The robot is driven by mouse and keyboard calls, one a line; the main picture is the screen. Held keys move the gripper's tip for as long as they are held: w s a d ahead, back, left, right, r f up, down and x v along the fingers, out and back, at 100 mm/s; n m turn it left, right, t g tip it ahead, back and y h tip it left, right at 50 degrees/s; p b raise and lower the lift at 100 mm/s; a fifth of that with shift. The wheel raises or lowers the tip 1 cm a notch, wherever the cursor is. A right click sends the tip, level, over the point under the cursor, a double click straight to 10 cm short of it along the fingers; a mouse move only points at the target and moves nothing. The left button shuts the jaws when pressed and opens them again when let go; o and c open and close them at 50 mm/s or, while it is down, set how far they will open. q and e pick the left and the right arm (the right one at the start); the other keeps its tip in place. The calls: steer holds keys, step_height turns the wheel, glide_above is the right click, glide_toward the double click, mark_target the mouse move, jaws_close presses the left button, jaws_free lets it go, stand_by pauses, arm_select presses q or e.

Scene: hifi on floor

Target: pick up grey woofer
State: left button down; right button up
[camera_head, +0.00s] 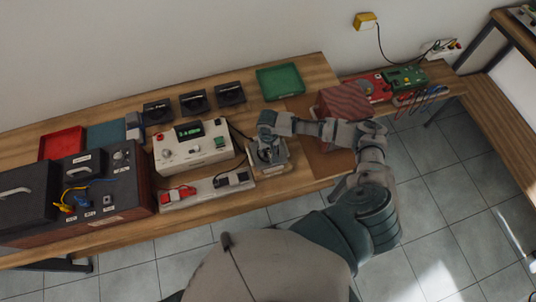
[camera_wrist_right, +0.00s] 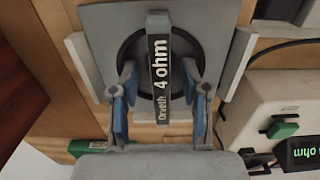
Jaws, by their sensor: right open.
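The grey woofer is a square grey plate (camera_wrist_right: 105,22) with a round black cone and a black bar handle (camera_wrist_right: 160,65) marked "4 ohm" across its middle. It lies in a pale holder on the bench, and in the head view (camera_head: 281,153) it is largely hidden under my right gripper (camera_head: 267,148). In the wrist view my right gripper (camera_wrist_right: 160,82) is open, with one finger on each side of the bar. Gaps show between the fingers and the bar. My left gripper is not in view.
A white meter box (camera_head: 170,158) stands just left of the woofer, with a cable near it. A reddish box (camera_head: 345,101) is to the right. Several black speaker units (camera_head: 194,102) and a green tray (camera_head: 280,82) lie behind. The bench's front edge is close.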

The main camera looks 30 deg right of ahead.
steer(key=shift+f+p, duration=0.1)
steer(key=shift+p, duration=0.25)
stand_by(0.4)
steer(key=shift+c, duration=0.8)
jaws_close()
